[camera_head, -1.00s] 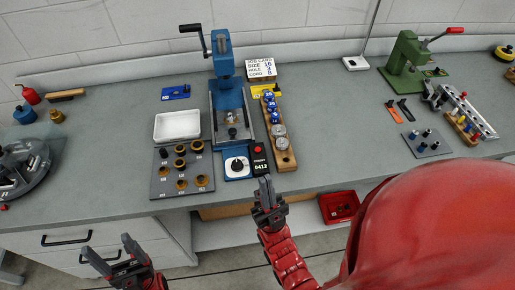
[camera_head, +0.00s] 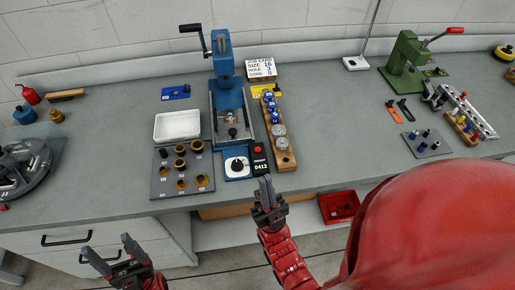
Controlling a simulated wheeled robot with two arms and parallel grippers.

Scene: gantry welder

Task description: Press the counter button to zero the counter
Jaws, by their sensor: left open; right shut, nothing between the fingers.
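The counter (camera_head: 260,163) is a small black box at the bench's front edge, with a display that seems to read 0412. Its red round button (camera_head: 258,150) is on top, toward the back. My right gripper (camera_head: 266,184) is shut and empty, its fingertips just in front of the counter's near end and apart from the button. My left gripper (camera_head: 107,254) is open and empty, low at the left in front of the drawers.
A blue press (camera_head: 226,70) with a white dial stands behind and left of the counter. A wooden rack (camera_head: 286,158) is close on its right. A tray of brown rings (camera_head: 161,185) lies left.

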